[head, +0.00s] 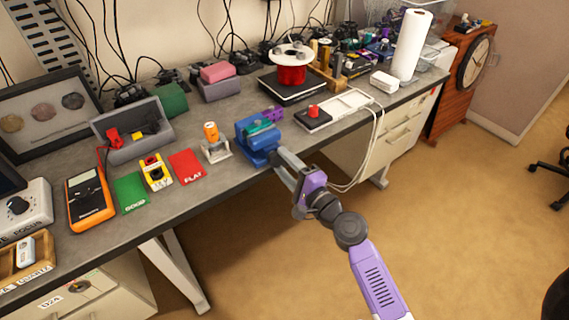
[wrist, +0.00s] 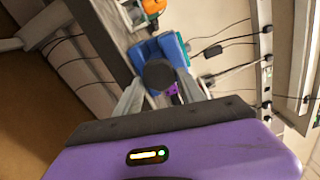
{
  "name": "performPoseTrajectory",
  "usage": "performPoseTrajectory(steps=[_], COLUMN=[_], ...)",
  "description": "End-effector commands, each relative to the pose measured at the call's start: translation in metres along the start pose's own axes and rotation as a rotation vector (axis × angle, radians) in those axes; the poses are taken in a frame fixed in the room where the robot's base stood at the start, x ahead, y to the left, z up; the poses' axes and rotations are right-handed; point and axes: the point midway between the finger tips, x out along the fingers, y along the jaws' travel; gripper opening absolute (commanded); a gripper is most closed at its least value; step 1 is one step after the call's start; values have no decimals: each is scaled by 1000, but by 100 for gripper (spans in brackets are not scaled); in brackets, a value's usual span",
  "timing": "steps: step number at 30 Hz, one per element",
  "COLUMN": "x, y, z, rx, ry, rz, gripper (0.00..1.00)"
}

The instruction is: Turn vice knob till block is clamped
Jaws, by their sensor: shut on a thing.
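The blue vice (head: 257,140) stands at the front edge of the grey workbench. A small green block (head: 259,126) sits at the top of the vice, between its jaws. Whether both jaws touch it is too small to tell. My gripper (head: 279,158) reaches the front of the vice from the lower right. In the wrist view the dark round vice knob (wrist: 159,74) lies between the two fingers, with the blue vice body (wrist: 174,50) behind it. My gripper is shut on the knob.
On the bench left of the vice are an orange-topped item (head: 212,142) in a stand, a red FLAT card (head: 187,166) and a green GOOD card (head: 130,192). A purple piece (head: 272,113) lies behind the vice. A box with a red button (head: 313,113) and white cables (head: 373,140) are to the right.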

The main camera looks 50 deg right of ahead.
Motion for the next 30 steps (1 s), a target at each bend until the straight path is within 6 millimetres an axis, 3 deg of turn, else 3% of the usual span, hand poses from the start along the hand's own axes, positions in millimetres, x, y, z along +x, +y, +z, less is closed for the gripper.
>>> performPoseTrajectory(steps=[20,21,24,30], x=[0,0,0,0], y=[1,1,1,0], z=[1,1,1,1], rx=[3,2,2,1], ry=[-3,-3,-2,-1], rz=[2,2,1,1], gripper=[6,51,67,67])
